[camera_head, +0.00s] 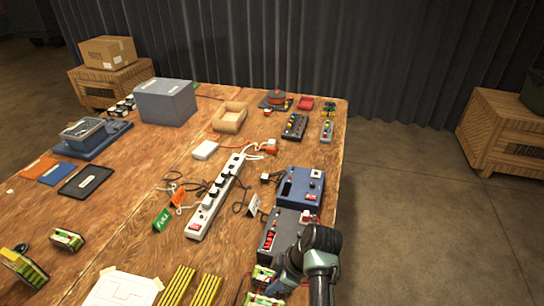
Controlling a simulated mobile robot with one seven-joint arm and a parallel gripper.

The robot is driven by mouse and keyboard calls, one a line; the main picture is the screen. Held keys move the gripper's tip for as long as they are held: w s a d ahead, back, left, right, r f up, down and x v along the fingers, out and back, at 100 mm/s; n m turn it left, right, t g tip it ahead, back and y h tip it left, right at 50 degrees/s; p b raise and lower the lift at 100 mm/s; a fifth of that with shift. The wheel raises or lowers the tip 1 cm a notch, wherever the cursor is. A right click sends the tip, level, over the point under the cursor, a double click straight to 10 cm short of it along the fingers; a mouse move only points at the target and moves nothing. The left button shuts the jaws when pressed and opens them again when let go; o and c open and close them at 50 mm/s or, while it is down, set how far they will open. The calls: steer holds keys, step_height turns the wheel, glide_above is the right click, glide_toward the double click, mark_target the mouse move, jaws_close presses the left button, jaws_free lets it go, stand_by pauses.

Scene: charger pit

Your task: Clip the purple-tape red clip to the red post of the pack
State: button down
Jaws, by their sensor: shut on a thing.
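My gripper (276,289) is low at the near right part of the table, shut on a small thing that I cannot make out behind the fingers. A green and yellow pack (257,299) lies right by the fingertips, partly covered by the gripper. Another green and yellow piece (263,273) shows just behind it; I cannot tell whether they are one pack. The red post and the purple tape are too small or hidden to tell. A dark grey charger (270,238) with red parts stands just beyond the gripper.
A blue charger box (300,188) stands behind the grey one. A white power strip (215,197) with loose cables lies to the left. More packs (67,239) stand at left. The table's right edge is close.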

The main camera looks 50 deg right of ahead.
steer(key=shift+f, duration=0.45)
steer(key=shift+f+b, duration=2.8)
steer(key=shift+f, duration=0.6)
steer(key=shift+f, duration=0.15)
steer(key=c, duration=0.7)
jaws_free()
steer(key=shift+c, duration=0.2)
steer(key=shift+o, duration=1.1)
